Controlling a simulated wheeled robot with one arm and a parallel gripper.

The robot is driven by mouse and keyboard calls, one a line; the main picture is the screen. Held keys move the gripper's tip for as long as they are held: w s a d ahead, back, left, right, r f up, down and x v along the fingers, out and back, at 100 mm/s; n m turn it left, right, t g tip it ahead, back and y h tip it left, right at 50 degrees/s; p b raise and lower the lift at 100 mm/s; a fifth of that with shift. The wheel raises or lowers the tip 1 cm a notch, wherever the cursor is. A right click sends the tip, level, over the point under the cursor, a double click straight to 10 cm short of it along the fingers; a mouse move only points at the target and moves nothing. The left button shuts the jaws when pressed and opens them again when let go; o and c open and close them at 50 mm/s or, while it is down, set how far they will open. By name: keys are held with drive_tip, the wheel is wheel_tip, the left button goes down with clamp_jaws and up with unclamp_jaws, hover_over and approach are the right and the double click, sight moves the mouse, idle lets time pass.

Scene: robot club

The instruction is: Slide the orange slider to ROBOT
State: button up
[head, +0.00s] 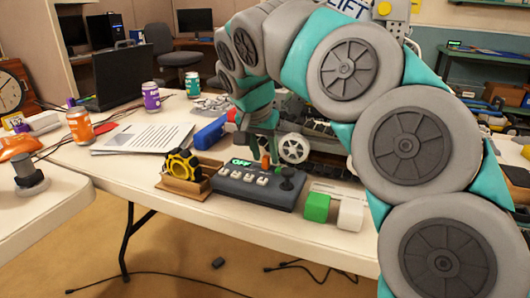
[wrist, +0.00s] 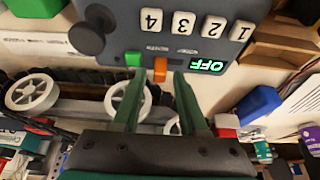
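The dark grey control box (head: 232,183) stands near the table's front edge, with a green OFF display (head: 241,162), white number buttons and a black knob (head: 287,172). In the wrist view the box is upside down, its display (wrist: 207,66) at right. The orange slider also shows in the head view (head: 265,162). My gripper (wrist: 160,76) is open, its fingertips on either side of the orange slider with visible gaps.
A wheeled vehicle (head: 293,149) stands close behind. Papers (head: 145,138) and cans lie farther left.

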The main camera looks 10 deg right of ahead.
clamp_jaws()
